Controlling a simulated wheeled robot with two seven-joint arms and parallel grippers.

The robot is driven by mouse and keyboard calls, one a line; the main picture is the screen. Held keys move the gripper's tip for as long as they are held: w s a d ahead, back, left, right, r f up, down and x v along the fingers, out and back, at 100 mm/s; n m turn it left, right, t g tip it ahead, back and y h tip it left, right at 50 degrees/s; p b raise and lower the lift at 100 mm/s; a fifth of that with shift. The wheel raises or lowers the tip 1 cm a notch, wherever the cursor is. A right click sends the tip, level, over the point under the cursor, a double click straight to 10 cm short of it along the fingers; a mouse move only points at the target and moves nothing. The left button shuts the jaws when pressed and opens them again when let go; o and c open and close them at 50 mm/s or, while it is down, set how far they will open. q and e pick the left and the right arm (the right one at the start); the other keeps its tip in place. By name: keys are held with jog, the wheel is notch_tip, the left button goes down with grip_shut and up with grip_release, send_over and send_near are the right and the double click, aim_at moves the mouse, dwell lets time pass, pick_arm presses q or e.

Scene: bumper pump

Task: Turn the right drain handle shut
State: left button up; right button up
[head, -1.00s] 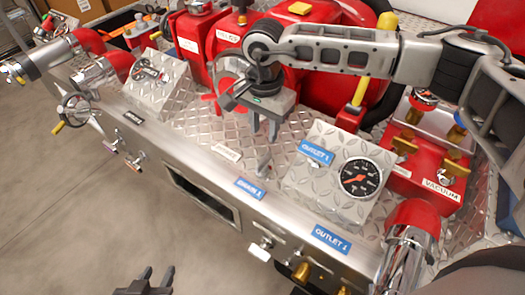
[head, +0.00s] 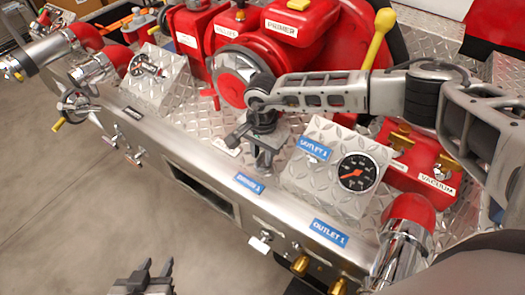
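A small grey lever handle (head: 265,167) stands at the panel's top edge, above the blue DRAIN 1 label (head: 250,184). I take it as the right drain handle; it is mostly hidden by my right gripper. My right gripper (head: 261,158) points down at it, with fingers apart around or just beside it; contact cannot be told. My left gripper (head: 158,267) is at the bottom edge of the head view, fingers apart and empty, over the floor and away from the panel.
A gauge box (head: 338,170) stands right of my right gripper. A red tank (head: 290,40) and a yellow-tipped lever (head: 378,35) are behind it. A silver pipe with a red elbow (head: 411,212) is at the lower right. The floor (head: 60,215) at left is clear.

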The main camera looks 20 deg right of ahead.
pick_arm(q)
jog(key=shift+s, duration=0.15)
pick_arm(e)
grip_shut()
